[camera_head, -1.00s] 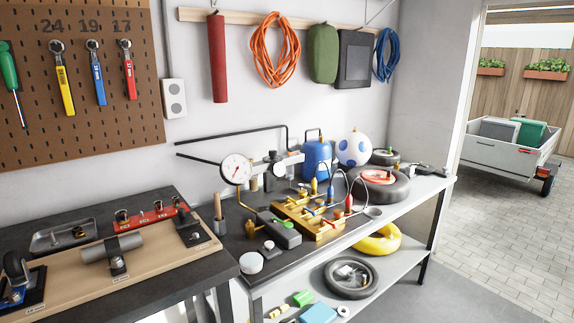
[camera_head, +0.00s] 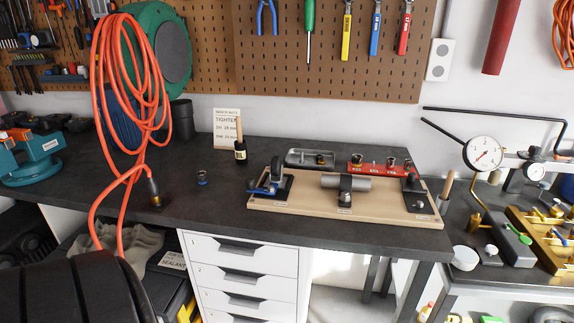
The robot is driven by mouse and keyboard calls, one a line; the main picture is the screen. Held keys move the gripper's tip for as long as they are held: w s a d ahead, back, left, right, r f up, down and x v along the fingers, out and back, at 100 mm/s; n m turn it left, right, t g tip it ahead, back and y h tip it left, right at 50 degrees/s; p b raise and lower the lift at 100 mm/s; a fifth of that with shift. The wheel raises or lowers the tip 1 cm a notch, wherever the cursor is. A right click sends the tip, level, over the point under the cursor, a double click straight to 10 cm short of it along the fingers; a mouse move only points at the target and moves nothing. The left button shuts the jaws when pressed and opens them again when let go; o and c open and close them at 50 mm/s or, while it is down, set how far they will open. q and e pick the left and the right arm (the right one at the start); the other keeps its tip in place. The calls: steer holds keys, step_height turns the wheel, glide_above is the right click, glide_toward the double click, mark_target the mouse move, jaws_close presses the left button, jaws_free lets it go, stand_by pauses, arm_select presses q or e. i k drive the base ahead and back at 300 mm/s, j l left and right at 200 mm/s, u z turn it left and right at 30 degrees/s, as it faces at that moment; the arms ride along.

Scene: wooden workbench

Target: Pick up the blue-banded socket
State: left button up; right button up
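Neither of my grippers is in view.
A teal vise (camera_head: 38,158) stands at the far left. A grey tray (camera_head: 310,158) sits behind the board.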

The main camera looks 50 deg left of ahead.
mark_target(202, 176)
steer(key=u, duration=2.15)
steer(key=z, duration=1.25)
steer(key=u, duration=1.25)
steer(key=i+j+z, duration=0.1)
steer(key=i+j, duration=0.1)
steer(key=i, duration=0.1)
